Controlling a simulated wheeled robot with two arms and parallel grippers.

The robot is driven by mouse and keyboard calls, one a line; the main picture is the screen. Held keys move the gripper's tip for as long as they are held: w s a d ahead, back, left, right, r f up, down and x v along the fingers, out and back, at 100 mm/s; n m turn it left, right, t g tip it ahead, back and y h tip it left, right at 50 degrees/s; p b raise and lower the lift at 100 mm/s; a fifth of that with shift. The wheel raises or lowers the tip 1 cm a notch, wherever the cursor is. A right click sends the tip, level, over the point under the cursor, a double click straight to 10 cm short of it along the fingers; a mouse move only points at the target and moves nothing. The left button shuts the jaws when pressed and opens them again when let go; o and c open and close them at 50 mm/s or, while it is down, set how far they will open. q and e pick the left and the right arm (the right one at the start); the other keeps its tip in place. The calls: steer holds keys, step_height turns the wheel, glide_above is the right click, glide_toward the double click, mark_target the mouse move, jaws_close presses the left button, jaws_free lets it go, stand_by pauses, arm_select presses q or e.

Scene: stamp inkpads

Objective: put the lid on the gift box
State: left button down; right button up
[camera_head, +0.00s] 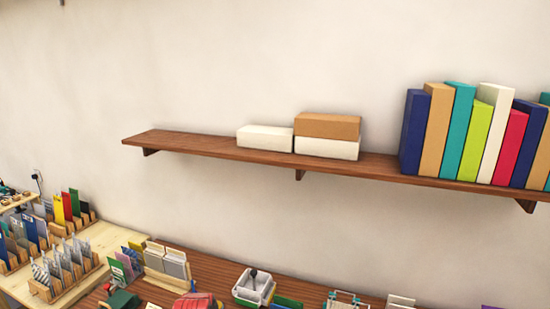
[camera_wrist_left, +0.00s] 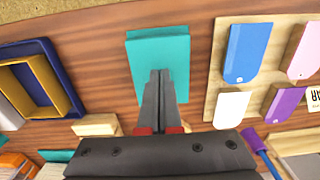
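In the left wrist view my left gripper (camera_wrist_left: 160,74) has its two dark fingers pressed together, with nothing visible between them. The fingertips lie in front of a teal flat block (camera_wrist_left: 178,48) on the brown wood surface; I cannot tell whether they touch it. A dark blue open frame or box with a gold inner rim (camera_wrist_left: 52,72) lies to the left. I cannot tell for sure which thing is the gift box or its lid. Neither gripper shows in the head view, and my right gripper is in no view.
A wall shelf (camera_head: 200,146) holds white and tan boxes (camera_head: 327,126) and a row of books (camera_head: 460,130). Below, a cluttered table (camera_head: 215,266) carries card racks and a white tray (camera_head: 250,290). A wooden board with colored tags (camera_wrist_left: 215,105) lies right of the teal block.

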arm_select(q)
steer(key=shift+f+b, duration=0.75)
steer(key=shift+f, duration=0.1)
stand_by(0.3)
steer(key=shift+s, duration=0.15)
stand_by(1.1)
steer(key=shift+r+p, duration=0.5)
steer(key=shift+r, duration=0.1)
step_height(320, 180, up, 4)
steer(key=shift+f+p, duration=0.1)
steer(key=shift+p, duration=1.15)
steer(key=shift+r+p, duration=0.5)
steer(key=shift+r, duration=0.55)
